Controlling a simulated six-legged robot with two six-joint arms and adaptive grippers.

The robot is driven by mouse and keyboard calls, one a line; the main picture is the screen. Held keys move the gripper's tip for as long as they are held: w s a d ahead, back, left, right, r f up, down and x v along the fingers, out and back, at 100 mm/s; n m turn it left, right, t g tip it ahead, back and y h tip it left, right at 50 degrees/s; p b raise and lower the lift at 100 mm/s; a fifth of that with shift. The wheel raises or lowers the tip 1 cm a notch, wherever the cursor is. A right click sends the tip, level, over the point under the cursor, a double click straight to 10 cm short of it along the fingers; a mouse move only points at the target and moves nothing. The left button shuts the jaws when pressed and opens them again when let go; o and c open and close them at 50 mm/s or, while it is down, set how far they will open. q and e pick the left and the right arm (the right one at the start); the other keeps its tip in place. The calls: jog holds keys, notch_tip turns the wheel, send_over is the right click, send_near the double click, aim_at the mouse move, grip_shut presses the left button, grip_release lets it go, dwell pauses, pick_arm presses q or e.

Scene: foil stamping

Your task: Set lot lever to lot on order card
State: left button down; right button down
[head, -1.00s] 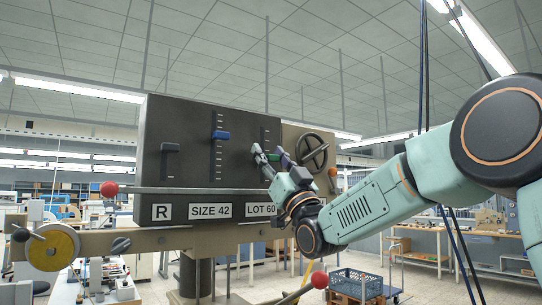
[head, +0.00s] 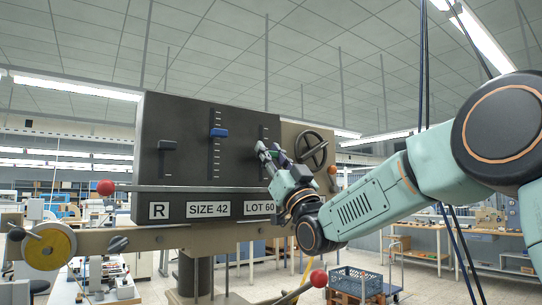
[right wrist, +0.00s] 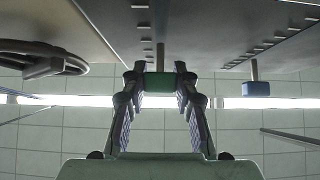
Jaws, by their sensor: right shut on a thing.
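A dark panel (head: 190,125) carries three vertical slots with levers. The lot lever has a green knob (right wrist: 160,81), seen in the right wrist view between my right fingertips. My right gripper (head: 266,151) is shut on this knob at the rightmost slot, and its fingers hide the knob in the head view. The size lever with a blue knob (head: 219,133) stands high in the middle slot. A grey lever (head: 167,146) is in the left slot. Plates below read R, SIZE 42 and LOT 60 (head: 259,207). My left gripper is not in view.
A handwheel (head: 312,150) is close to the right of my right gripper. A bar with a red ball (head: 106,188) runs across the panel's front. A yellow reel (head: 50,246) is at the left, and a blue-grey crate (head: 355,282) stands lower right.

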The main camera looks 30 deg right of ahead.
notch_tip(320, 180, up, 2)
jog(key=shift+r, duration=0.1)
jog(key=c, duration=1)
grip_release()
jog(key=v, duration=1.2)
jog(key=shift+s, duration=0.1)
